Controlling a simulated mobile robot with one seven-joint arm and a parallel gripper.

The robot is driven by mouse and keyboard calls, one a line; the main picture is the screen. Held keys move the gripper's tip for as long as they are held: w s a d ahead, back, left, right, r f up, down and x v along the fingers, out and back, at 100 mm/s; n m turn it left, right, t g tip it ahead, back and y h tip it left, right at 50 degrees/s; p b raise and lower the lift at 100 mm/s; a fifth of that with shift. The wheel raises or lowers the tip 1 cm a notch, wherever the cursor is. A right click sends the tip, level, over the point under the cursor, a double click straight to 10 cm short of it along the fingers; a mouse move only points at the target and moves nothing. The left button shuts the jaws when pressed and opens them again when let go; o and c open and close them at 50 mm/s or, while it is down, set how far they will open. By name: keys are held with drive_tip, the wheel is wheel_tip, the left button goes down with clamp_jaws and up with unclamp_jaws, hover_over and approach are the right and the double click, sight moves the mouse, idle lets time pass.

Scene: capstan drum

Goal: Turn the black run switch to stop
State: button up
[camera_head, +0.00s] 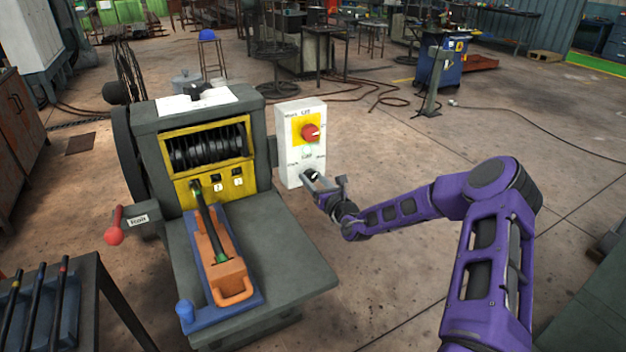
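The black run switch (311,175) is low on the front of a pale control box (289,150) to the right of the machine. My gripper (312,178) is right at the switch, with its fingers pointing at the box. The fingers partly cover the switch, so its setting is hard to read. I cannot tell whether the fingers touch it or are closed on it. A red knob (310,132) on a yellow plate sits higher on the same box. The small labels beside the black switch are too small to read surely.
The capstan machine (290,255) stands left of the box, with a drum (205,148) behind a yellow frame. An orange block (222,262) lies on a blue tray (250,301) on its bed. A red-knobbed lever (114,235) sticks out left.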

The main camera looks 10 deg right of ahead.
clamp_jaws()
drive_tip(key=shift+r+n+p, duration=0.1)
drive_tip(key=shift+n+p, duration=0.2)
drive_tip(key=shift+a+n+p, duration=0.1)
drive_tip(key=shift+n+p, duration=0.85)
drive_tip(key=shift+n, duration=0.75)
drive_tip(key=n, duration=0.2)
drive_tip(key=shift+n, duration=0.3)
drive_tip(key=shift+n+b, duration=0.55)
drive_tip(key=shift+n, duration=0.95)
